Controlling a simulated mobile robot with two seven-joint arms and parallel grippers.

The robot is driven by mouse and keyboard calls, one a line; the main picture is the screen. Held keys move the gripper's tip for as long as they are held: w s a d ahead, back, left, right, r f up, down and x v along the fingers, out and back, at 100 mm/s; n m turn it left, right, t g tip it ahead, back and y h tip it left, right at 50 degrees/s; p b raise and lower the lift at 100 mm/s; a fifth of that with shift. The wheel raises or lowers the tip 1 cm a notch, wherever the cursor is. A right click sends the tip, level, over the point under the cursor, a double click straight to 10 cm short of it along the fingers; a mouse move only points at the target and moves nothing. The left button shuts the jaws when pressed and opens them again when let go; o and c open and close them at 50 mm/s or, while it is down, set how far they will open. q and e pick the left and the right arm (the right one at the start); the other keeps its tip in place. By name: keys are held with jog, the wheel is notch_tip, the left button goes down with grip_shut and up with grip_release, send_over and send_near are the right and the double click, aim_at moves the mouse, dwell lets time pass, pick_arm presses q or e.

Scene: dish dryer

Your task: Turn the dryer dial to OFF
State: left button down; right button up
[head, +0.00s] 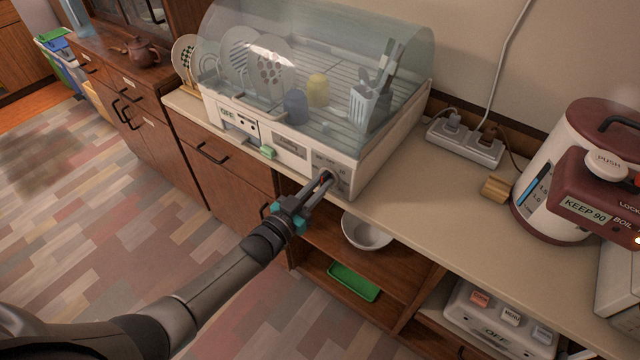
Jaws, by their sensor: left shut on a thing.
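The dish dryer (290,147) is a white box with a clear domed lid, standing on the counter with its front panel facing me. My left gripper (325,181) reaches up to the right end of that panel. Its fingers are shut on the dryer dial, which is mostly hidden behind the fingertips. Small markings show on the panel around the fingers, but I cannot read the dial's setting. My right gripper is not in view.
Plates, cups and utensils sit under the lid (330,40). A power strip (464,143) and a dark red and white water boiler (570,170) stand to the right on the counter. Below, a white bowl (366,234) and a green tray (353,282) sit on open shelves.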

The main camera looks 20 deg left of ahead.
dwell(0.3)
pick_arm(q)
jog(key=c, duration=0.8)
grip_release()
jog(key=shift+c, duration=0.2)
jog(key=shift+s, duration=0.1)
jog(key=p+v, duration=0.2)
jog(key=v, duration=1.3)
